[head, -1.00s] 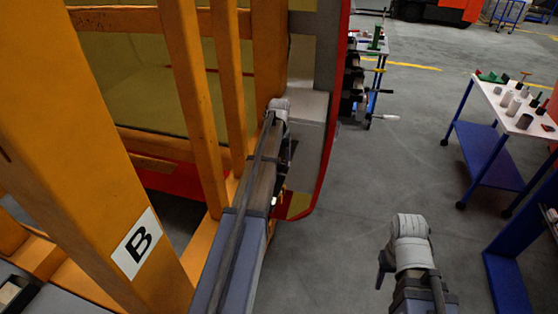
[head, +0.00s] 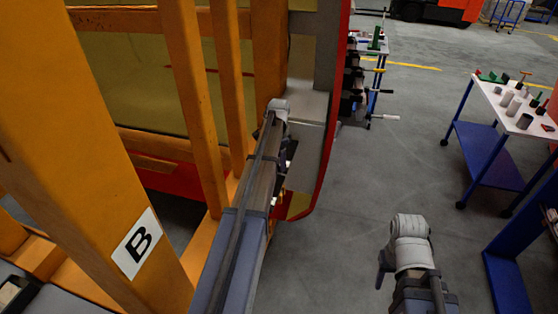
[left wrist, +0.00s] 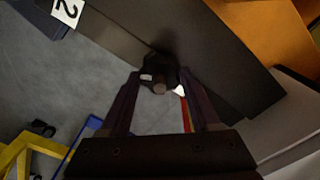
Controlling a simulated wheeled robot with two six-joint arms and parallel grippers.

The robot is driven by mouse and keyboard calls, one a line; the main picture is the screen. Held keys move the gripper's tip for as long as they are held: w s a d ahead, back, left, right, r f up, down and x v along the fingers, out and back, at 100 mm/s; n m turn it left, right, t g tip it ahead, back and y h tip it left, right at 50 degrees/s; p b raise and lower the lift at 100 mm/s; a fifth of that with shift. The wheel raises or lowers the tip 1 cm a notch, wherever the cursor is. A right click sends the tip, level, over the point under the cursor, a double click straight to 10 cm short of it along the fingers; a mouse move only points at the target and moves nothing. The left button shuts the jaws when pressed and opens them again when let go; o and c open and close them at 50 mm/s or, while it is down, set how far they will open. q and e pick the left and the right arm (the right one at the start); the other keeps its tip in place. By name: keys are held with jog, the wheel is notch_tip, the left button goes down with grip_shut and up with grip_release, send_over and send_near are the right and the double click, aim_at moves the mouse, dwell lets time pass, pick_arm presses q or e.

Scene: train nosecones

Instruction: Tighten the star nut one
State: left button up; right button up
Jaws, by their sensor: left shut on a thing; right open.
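The star nut (left wrist: 160,70) is a dark, lobed knob with a round grey centre, in the left wrist view. It sits against the edge of a dark beam (left wrist: 110,35). My left gripper (left wrist: 161,80) is shut on it, a finger on each side. In the head view my left gripper (head: 287,156) is small and dark beside the orange frame; the nut cannot be made out there. My right gripper (head: 383,268) is open at the lower right, over the floor, mostly hidden by its own arm and apart from everything.
An orange frame post with a "B" label (head: 138,243) stands close at the left. The red-edged nosecone (head: 325,150) is just right of my left arm. A white-topped blue trolley (head: 500,105) with parts stands at the right. Grey floor between is clear.

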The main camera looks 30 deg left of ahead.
pick_arm(q)
jog(key=shift+m, duration=1.9)
jog(key=o, duration=1.4)
jog(key=shift+r, duration=0.1)
notch_tip(320, 180, up, 8)
jog(key=p, duration=0.8)
jog(key=shift+f, duration=0.2)
